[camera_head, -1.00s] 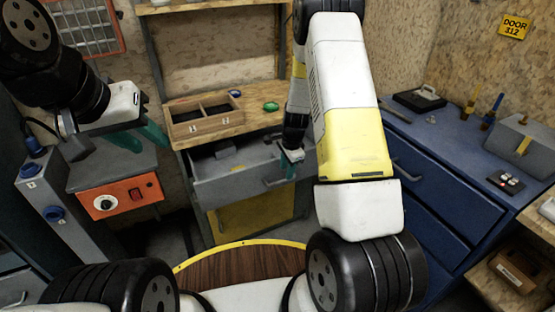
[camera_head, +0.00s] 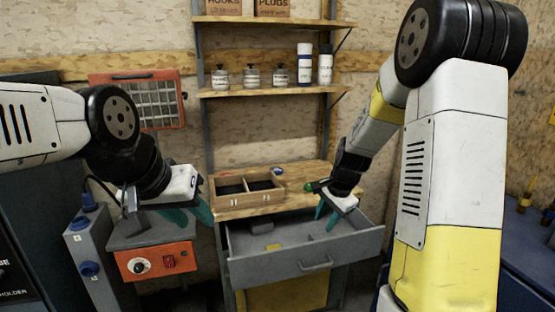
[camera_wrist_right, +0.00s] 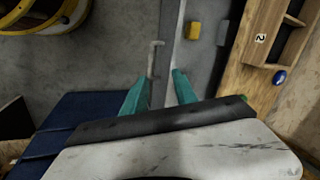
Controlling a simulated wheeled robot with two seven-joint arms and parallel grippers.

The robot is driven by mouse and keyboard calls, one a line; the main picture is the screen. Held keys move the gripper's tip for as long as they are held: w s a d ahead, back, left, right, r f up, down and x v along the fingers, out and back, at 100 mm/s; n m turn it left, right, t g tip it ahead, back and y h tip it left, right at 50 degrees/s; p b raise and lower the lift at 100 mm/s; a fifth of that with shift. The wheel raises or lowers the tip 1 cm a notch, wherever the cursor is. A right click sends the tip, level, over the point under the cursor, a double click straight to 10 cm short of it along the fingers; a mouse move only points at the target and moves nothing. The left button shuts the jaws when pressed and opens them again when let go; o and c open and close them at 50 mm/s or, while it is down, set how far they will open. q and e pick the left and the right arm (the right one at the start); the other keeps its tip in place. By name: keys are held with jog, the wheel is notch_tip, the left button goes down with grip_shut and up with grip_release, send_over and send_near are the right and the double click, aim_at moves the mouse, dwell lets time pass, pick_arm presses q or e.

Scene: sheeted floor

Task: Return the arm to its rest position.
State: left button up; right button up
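My right gripper (camera_head: 326,216) is above the right part of the open grey drawer (camera_head: 345,243). In the right wrist view my right gripper (camera_wrist_right: 160,80) has its two teal fingers apart with nothing between them. The drawer's handle (camera_wrist_right: 154,58) lies beyond the fingertips, apart from them. My left gripper (camera_head: 194,216) is at the left, above the grey cabinet with the orange panel, its teal fingers apart and empty. My right arm (camera_head: 455,150) fills much of the right side of the head view.
A two-compartment wooden box (camera_head: 247,200) stands on the wooden bench top. A yellow block (camera_wrist_right: 194,31) and a grey block (camera_wrist_right: 222,32) lie in the drawer. Shelves with bottles (camera_head: 304,63) hang behind. A grey unit with blue knobs (camera_head: 88,245) stands left; a blue cabinet (camera_head: 515,245) stands right.

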jog(key=s+a+r+n+t, duration=0.15)
jog(key=s+r+n, duration=0.45)
jog(key=s+r, duration=0.6)
jog(key=s+r+n+t, duration=0.1)
jog(key=s+r+n, duration=0.4)
jog(key=s, duration=0.7)
jog(key=shift+r, duration=0.6)
jog(key=shift+w, duration=0.1)
